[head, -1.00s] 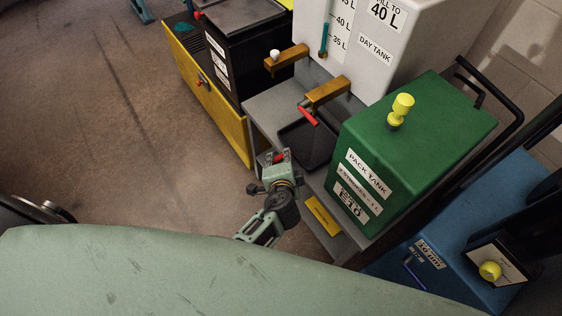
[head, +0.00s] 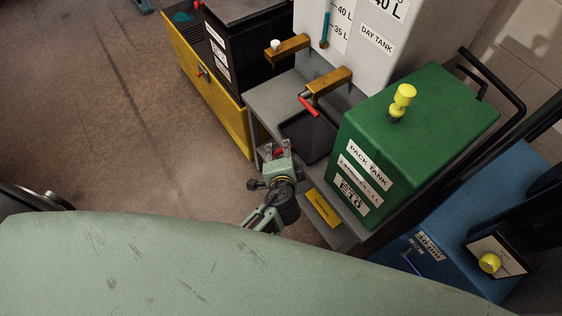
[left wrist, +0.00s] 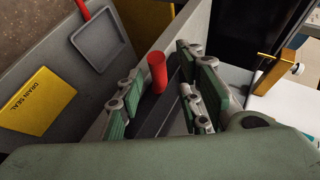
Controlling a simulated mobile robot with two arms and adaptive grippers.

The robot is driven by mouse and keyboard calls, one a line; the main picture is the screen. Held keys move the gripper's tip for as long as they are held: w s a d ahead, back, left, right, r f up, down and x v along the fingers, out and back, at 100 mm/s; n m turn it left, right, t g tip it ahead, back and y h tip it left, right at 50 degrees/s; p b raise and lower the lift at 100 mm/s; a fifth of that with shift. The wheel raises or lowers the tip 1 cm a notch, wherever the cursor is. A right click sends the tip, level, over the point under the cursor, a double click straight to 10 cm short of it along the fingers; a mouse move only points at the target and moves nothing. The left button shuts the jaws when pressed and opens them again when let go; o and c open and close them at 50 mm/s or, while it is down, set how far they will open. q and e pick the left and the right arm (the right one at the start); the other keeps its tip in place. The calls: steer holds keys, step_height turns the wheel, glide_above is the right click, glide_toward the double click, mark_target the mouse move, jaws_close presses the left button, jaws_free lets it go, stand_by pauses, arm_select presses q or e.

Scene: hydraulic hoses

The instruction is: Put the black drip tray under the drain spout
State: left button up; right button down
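The black drip tray (head: 306,140) lies on the grey shelf (head: 270,98) beside the green pack tank. A brass drain spout with a red lever (head: 330,82) juts from the day tank above the tray's far side. My left gripper (head: 277,149) is at the shelf's front edge, just in front of the tray's near left corner. In the left wrist view its fingers (left wrist: 160,98) stand apart, a red cylinder (left wrist: 157,72) and a dark strip showing between them. I cannot tell whether that strip is the tray, or whether anything touches the pads. My right gripper is not in view.
The green pack tank (head: 410,135) stands right of the tray. A white-knobbed brass spout (head: 288,48) lies farther back. A black tank (head: 238,50) and yellow cabinet (head: 205,85) stand left. A grey square dish (left wrist: 97,42) shows near the yellow DRAIN SEAL label (left wrist: 38,101).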

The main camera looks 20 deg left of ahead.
arm_select(q)
steer(key=v, duration=1.1)
steer(key=s+a+f+n+g+h, duration=0.1)
steer(key=s+f+g, duration=0.1)
steer(key=s+f, duration=0.5)
steer(key=s+f+g+h, duration=0.1)
steer(key=s+f+g, duration=0.15)
steer(key=f, duration=0.75)
steer(key=s+a+f+n+g+h, duration=0.1)
steer(key=s+f+g, duration=0.1)
steer(key=s+f, duration=0.5)
steer(key=s+a+f+n+g, duration=0.2)
steer(key=s+a+f+n, duration=0.1)
steer(key=s+a+f, duration=0.2)
steer(key=s+a+f+n+g, duration=0.1)
steer(key=s+a+f+n, duration=0.3)
steer(key=s+f, duration=0.4)
steer(key=s+a, duration=0.1)
steer(key=s, duration=0.3)
steer(key=shift+a+f+g+h, duration=0.15)
steer(key=shift+f+g+h, duration=0.2)
steer(key=shift+h, duration=0.05)
steer(key=shift+s, duration=0.1)
